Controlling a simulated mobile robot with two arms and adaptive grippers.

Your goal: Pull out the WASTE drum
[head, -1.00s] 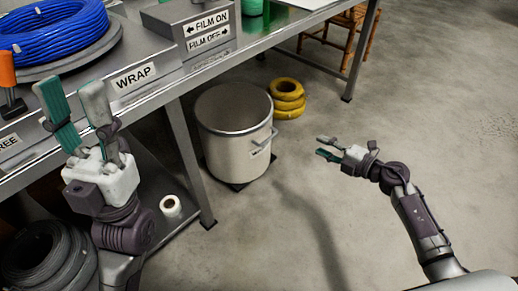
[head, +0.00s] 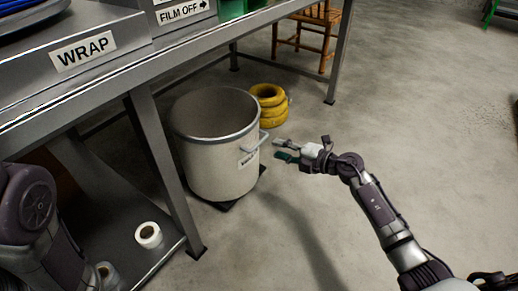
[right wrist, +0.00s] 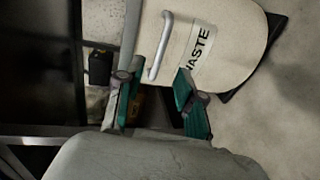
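The WASTE drum (head: 217,163) is a pale, open-topped cylinder on a dark base (head: 229,204) beside the bench leg. A metal bar handle (head: 255,144) sticks out on its right side, near a WASTE label. In the right wrist view the drum (right wrist: 235,25), its handle (right wrist: 161,48) and the label (right wrist: 198,50) show just beyond the fingers. My right gripper (head: 281,149) is open, just right of the handle; its two green-padded fingers (right wrist: 156,82) are apart with nothing between them. My left gripper is out of view; only part of that arm shows at lower left.
The metal bench (head: 140,66) with a WRAP sign overhangs the drum's left side, and its leg (head: 170,175) stands close by. Yellow rings (head: 269,104) are stacked behind the drum. A white roll (head: 148,235) lies on the lower shelf. Floor to the right is clear.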

